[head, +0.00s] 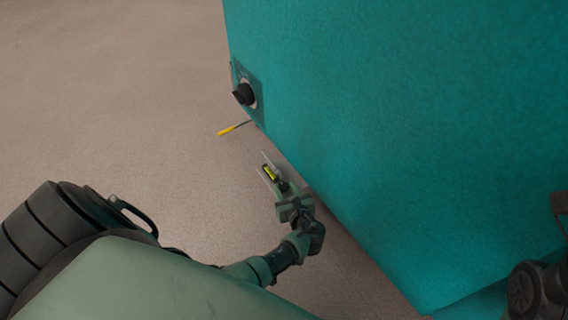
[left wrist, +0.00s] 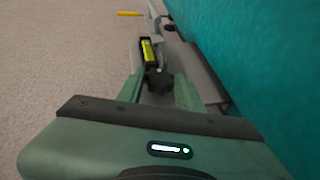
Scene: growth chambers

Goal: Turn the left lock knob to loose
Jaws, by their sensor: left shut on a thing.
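A dark lobed knob (left wrist: 158,82), which I take for the left lock knob, sits between the fingers of my left gripper (left wrist: 160,88) in the left wrist view. The gripper is shut on it. In the head view my left gripper (head: 284,190) is low beside the teal chamber wall, and the knob is small and mostly covered there. Just beyond the knob is a yellow-green block like a level vial (left wrist: 149,51), which also shows in the head view (head: 269,173). I cannot read any loose or tight mark.
The teal chamber (head: 400,120) fills the right side. A round black dial (head: 243,94) sits on a plate at its far edge. A yellow-tipped rod (head: 233,129) sticks out below the dial. The floor (head: 120,90) to the left is clear.

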